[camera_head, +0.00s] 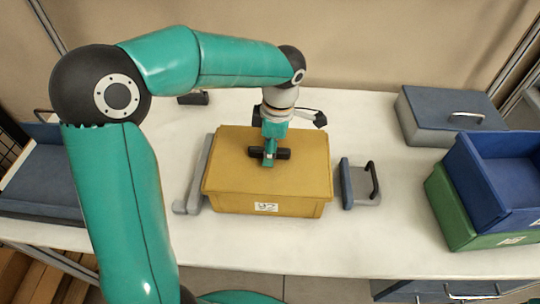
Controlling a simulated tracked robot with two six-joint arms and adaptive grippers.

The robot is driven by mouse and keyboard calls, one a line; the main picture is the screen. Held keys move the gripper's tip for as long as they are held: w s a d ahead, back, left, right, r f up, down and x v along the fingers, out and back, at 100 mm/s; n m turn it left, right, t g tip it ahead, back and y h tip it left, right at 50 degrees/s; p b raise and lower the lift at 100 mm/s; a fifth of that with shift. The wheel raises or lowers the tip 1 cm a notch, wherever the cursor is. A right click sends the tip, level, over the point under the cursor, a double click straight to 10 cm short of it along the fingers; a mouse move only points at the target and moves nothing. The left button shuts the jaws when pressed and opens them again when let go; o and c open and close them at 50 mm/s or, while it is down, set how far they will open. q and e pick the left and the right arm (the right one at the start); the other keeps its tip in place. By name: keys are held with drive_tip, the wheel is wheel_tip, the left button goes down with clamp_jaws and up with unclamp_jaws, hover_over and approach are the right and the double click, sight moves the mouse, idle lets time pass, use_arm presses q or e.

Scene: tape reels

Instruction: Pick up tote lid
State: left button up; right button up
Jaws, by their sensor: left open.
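The tote lid (228,163) is a flat yellow cover on a yellow tote (235,203) in the middle of the table. The tote has a white label reading 92 on its front. A short black handle (284,154) lies near the middle of the lid. My left gripper (269,161) points down over the lid, open, with its fingers at the handle. The fingers hide the handle's middle, and I cannot tell whether they touch it. My right gripper is not in view.
A grey piece with a black handle (359,184) stands just right of the tote, and a long grey piece (196,175) just left. A grey-blue case (447,117) lies back right. A blue bin (478,187) sits on a green bin (450,215) at right. The table front is clear.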

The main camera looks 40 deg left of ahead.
use_arm(q)
drive_tip(key=shift+f, duration=0.15)
clamp_jaws()
idle(0.4)
